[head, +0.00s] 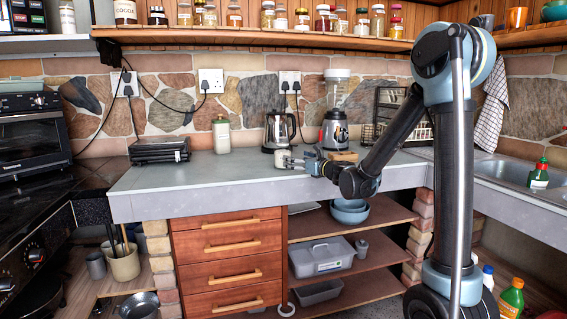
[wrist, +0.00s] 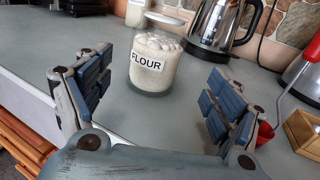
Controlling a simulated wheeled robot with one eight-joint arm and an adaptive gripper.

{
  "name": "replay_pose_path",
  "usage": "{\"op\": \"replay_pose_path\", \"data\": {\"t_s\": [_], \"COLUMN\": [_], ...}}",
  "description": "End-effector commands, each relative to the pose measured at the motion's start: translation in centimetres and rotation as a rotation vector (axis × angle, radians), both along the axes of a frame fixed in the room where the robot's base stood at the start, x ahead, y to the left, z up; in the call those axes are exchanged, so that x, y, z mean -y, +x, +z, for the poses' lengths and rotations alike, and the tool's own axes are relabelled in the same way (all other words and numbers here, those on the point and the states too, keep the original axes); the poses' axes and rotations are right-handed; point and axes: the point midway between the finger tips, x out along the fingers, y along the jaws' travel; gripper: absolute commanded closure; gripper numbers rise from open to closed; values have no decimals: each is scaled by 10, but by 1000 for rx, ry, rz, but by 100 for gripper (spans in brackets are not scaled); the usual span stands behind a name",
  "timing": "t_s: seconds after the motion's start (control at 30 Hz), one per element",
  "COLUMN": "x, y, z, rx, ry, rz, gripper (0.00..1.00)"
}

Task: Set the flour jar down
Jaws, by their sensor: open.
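The flour jar (wrist: 152,78) is a clear glass jar of white flour with a "FLOUR" label. It stands upright on the grey counter (wrist: 110,58). In the wrist view it is ahead of my gripper (wrist: 155,105), centred between the two spread fingers and touching neither as far as I can see. In the head view the jar (head: 284,157) is small and pale near the counter's front edge, with my gripper (head: 297,161) just to its right. My gripper is open and empty.
A steel kettle (head: 278,132) and a blender (head: 335,125) stand behind the jar. A small wooden box (wrist: 304,130) is at the right in the wrist view. The counter left of the jar is clear.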

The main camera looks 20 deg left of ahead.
Motion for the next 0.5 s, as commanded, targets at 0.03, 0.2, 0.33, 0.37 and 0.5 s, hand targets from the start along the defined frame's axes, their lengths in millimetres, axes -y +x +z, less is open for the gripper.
{"op": "replay_pose_path", "data": {"t_s": [0.03, 0.2, 0.33, 0.37, 0.5], "x": [-5, -13, -17, -19, -32], "y": [3, 9, 12, 13, 20], "z": [0, 0, -1, -1, -4], "rx": [0, 0, 1, 1, 1], "ry": [0, 0, -1, -1, -1], "rz": [1, 1, 1, 1, 1], "gripper": [15, 15, 15, 15, 15]}}
